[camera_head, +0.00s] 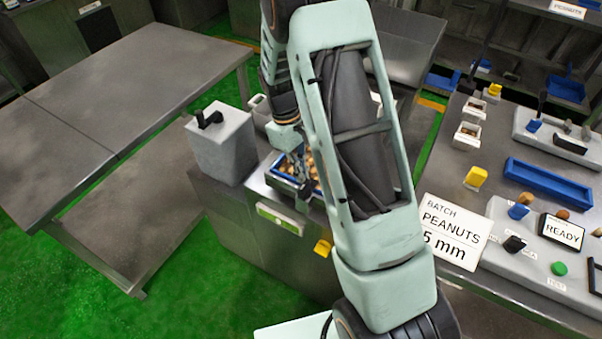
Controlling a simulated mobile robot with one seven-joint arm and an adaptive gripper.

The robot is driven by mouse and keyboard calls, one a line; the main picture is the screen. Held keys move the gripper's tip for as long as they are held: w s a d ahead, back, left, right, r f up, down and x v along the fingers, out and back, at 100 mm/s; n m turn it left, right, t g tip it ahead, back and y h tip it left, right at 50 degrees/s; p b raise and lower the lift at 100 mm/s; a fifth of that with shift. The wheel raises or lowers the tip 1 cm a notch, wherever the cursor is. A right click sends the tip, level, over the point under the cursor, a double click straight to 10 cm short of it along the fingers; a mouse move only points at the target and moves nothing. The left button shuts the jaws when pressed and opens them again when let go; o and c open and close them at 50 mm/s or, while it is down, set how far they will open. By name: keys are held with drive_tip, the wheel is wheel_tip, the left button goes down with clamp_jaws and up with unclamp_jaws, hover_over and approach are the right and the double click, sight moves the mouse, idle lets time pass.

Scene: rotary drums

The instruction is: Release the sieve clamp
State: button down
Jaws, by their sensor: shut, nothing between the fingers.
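My arm reaches down across the middle of the view. My gripper (304,190) is shut and empty, low over the blue-framed tray (283,184) that holds tan, nut-like pieces. The arm hides the right part of this tray, and I cannot tell whether the fingertips touch it. A yellow tab (323,248) sticks out at the front edge of the steel unit, below and right of my gripper and apart from it. It may be the sieve clamp, but I cannot tell for sure. A pale panel with a green strip (282,219) is on the unit's front.
A grey box with a black handle (222,145) stands left of the tray. An empty steel table (120,95) is at the left. At right, a bench carries a "BATCH PEANUTS 5 mm" sign (450,232), a READY display (562,232), a blue trough (548,182) and a yellow block (476,178).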

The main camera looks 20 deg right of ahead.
sight(315, 183)
drive_tip(key=shift+d, duration=0.1)
drive_tip(key=m, duration=0.1)
drive_tip(key=d+m, duration=0.1)
drive_tip(key=m, duration=0.1)
drive_tip(key=shift+s+d+m+y, duration=0.2)
drive_tip(key=shift+s+m+y, duration=0.05)
drive_tip(key=shift+m+y, duration=0.15)
drive_tip(key=m, duration=0.2)
drive_tip(key=s+d+m+y+b, duration=0.1)
drive_tip(key=m, duration=0.1)
drive_tip(key=shift+d+g, duration=0.2)
drive_tip(key=shift+g, duration=0.1)
drive_tip(key=m, duration=0.1)
drive_tip(key=s+m, duration=0.1)
drive_tip(key=m, duration=0.1)
drive_tip(key=m+y, duration=0.1)
drive_tip(key=m, duration=0.1)
drive_tip(key=shift+s+d, duration=0.35)
drive_tip(key=shift+d, duration=0.05)
drive_tip(key=shift+s+d+m+t+y, duration=0.1)
drive_tip(key=shift+s+m+t+y, duration=0.2)
drive_tip(key=shift+m, duration=0.6)
drive_tip(key=shift+s+m+t+y, duration=0.1)
drive_tip(key=shift+s+m, duration=0.3)
drive_tip(key=shift+m, duration=0.5)
drive_tip(key=v, duration=1.2)
drive_tip(key=shift+s, duration=0.1)
